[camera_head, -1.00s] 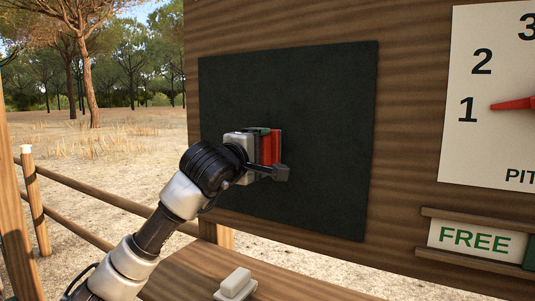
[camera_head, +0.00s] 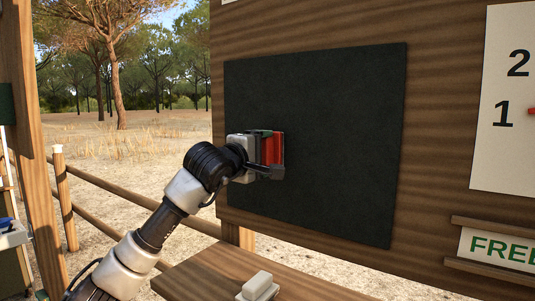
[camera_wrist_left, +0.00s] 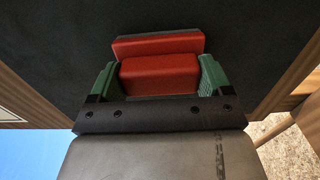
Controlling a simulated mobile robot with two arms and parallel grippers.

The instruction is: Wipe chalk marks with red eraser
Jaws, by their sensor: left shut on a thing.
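The red eraser (camera_head: 271,149) is held in my left gripper (camera_head: 265,152), in front of the left part of the dark chalkboard (camera_head: 345,130). In the left wrist view, the eraser (camera_wrist_left: 160,70) sits between the two green fingers of my left gripper (camera_wrist_left: 157,82), which are shut on it. Its far side faces the board and appears to be at or very near the surface; exact contact is hidden. No chalk marks can be made out on the visible board. My right gripper is not in view.
A wooden shelf (camera_head: 205,278) below the board carries a small white block (camera_head: 257,286). A wooden fence (camera_head: 90,213) stands at left.

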